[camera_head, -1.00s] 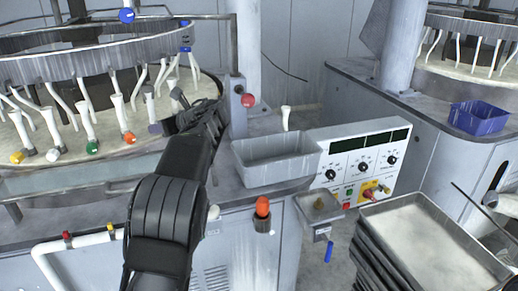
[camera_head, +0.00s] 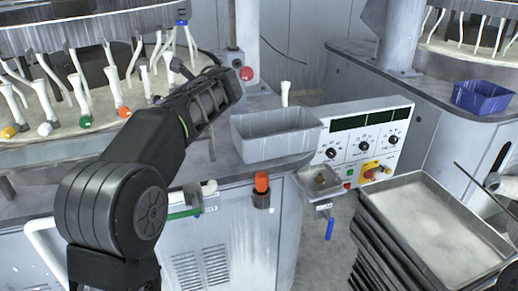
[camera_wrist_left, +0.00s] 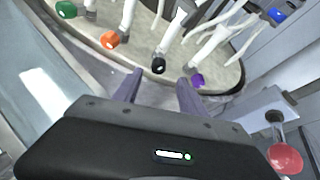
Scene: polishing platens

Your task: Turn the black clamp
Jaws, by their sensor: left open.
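The black clamp (camera_wrist_left: 158,66) is the round black end of a white tube on the platen's near rim, in the left wrist view. It lies between an orange clamp (camera_wrist_left: 110,40) and a purple clamp (camera_wrist_left: 197,81). My left gripper (camera_wrist_left: 158,91) is open and empty, its two fingers either side of the line to the black clamp and short of it. In the head view my left arm reaches up to the platen edge; I cannot make out the black clamp clearly there. My right gripper is not in view.
A red knob (camera_head: 246,73) stands on a post close to the right of my left arm's end; it also shows in the wrist view (camera_wrist_left: 286,159). A grey bin (camera_head: 275,148), a control panel (camera_head: 362,138) and stacked trays (camera_head: 432,185) lie further right.

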